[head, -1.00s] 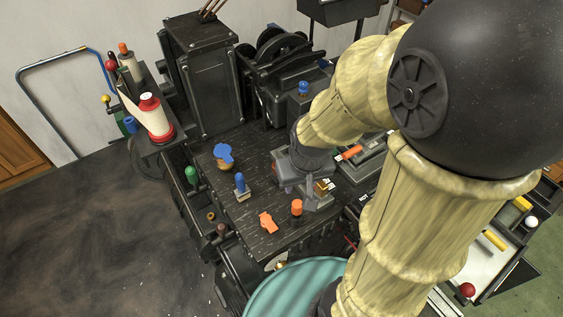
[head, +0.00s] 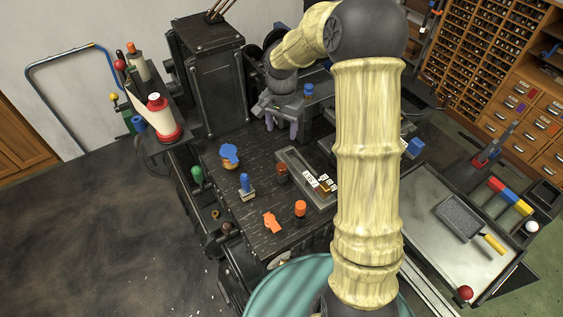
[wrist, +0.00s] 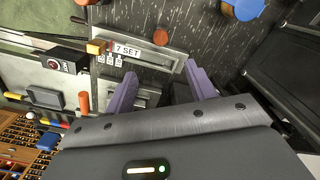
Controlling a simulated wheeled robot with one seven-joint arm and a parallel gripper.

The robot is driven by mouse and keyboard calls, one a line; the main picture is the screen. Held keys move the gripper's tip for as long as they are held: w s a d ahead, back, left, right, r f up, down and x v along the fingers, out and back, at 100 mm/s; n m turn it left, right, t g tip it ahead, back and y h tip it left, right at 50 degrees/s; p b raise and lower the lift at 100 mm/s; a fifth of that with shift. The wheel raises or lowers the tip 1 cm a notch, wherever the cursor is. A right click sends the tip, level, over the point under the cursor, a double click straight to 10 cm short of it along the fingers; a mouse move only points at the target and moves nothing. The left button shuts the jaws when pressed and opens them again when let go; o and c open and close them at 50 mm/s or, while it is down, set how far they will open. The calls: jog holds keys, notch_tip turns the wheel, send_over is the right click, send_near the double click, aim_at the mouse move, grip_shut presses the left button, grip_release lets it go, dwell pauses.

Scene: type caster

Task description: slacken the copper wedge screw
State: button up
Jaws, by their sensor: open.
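A copper-brown round knob (head: 282,170), which looks like the wedge screw, stands upright on the dark bench beside a grey tray. In the wrist view the copper-brown knob (wrist: 160,37) lies beyond the fingertips, nothing touching it. My gripper (head: 282,127) is over the rear of the bench, behind the knob. Its two purple fingers are spread and empty in the wrist view (wrist: 161,82). The grey tray (head: 294,163) has white labels at its near end; one reads "7 SET" (wrist: 128,51).
Close by stand an orange knob (head: 300,208), an orange winged knob (head: 271,222), a blue knob (head: 245,182) and a blue lobed knob (head: 229,153). A tall black cabinet (head: 209,75) stands behind. My arm hides part of the bench's right side.

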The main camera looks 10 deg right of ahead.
aim_at(281, 166)
jog(key=shift+w, duration=0.1)
dwell(0.3)
notch_tip(281, 166, down, 17)
jog(key=p, duration=0.5)
jog(key=shift+f, duration=0.2)
jog(key=c, duration=1)
